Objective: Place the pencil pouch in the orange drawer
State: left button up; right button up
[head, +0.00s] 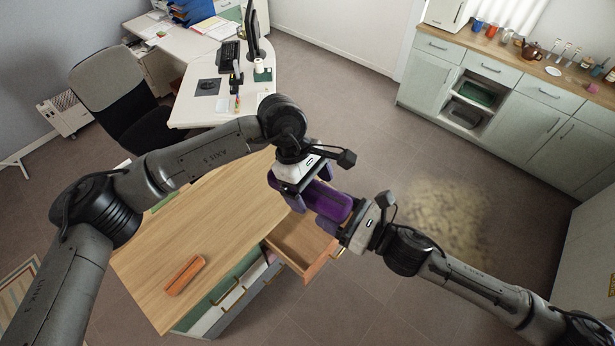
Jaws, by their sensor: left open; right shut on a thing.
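A purple, rounded pouch (328,202), which I take for the pencil pouch, is held in the air above the open drawer. My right gripper (344,218) is shut on its right end. My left gripper (302,186) is open at the pouch's left end, its fingers around or close beside it; I cannot tell whether they touch. The orange drawer (320,262) is pulled out of the cabinet below the wooden top. Its visible inside looks empty, but the pouch and the grippers hide part of it.
An orange-brown case (184,275) lies on the wooden desk top (200,235). Other drawers (232,298) sit beside the orange one. The floor to the right is clear.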

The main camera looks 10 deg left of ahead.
pick_arm(q)
jog(key=shift+f, duration=0.1)
jog(key=c, duration=1)
jog(key=shift+c, duration=0.8)
pick_arm(e)
jog(key=o, duration=1.2)
jog(key=shift+c, duration=0.2)
jog(key=shift+d, duration=0.1)
